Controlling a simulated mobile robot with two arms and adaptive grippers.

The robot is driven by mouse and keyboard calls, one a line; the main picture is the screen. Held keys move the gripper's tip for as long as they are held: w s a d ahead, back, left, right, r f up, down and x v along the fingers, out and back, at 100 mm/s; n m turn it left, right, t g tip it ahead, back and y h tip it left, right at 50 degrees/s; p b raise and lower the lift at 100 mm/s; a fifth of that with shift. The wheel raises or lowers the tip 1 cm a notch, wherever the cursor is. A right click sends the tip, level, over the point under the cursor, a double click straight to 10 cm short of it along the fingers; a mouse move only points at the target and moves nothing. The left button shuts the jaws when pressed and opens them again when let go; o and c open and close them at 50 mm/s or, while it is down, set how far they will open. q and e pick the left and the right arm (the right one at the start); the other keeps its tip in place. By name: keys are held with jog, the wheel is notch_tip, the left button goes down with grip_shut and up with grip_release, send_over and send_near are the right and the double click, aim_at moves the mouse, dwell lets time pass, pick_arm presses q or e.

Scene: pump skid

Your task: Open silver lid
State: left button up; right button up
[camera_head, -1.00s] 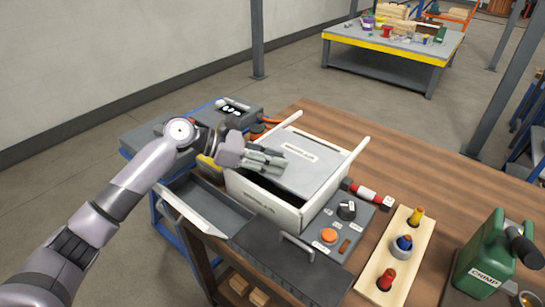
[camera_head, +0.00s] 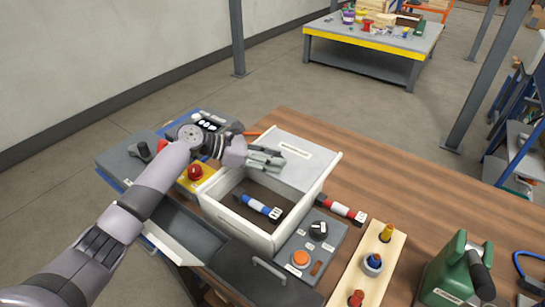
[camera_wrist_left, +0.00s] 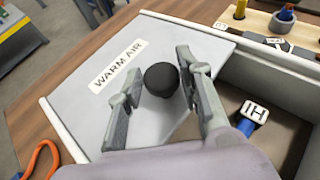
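The silver lid (camera_head: 290,160) is a flat grey plate with a white label. It lies over the far part of the white box (camera_head: 247,238), whose near part is open. The label reads "WARM AIR" in the wrist view, where the lid (camera_wrist_left: 190,48) carries a round black knob (camera_wrist_left: 162,80). My left gripper (camera_head: 275,158) is at the lid; in the wrist view the left gripper (camera_wrist_left: 160,82) has its fingers on both sides of the knob. The knob is hidden in the head view. A blue tool (camera_head: 259,207) lies inside the box. My right gripper is not in view.
In front of the box is a grey panel with an orange button (camera_head: 300,258) and a black dial (camera_head: 318,229). A red-and-white cylinder (camera_head: 341,209) lies beside it. A wooden holder (camera_head: 358,270) and green can (camera_head: 450,271) stand right.

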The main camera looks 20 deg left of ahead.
pick_arm(q)
jog(key=o, duration=0.3)
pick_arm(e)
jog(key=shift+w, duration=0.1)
pick_arm(q)
jog(key=v, duration=1.2)
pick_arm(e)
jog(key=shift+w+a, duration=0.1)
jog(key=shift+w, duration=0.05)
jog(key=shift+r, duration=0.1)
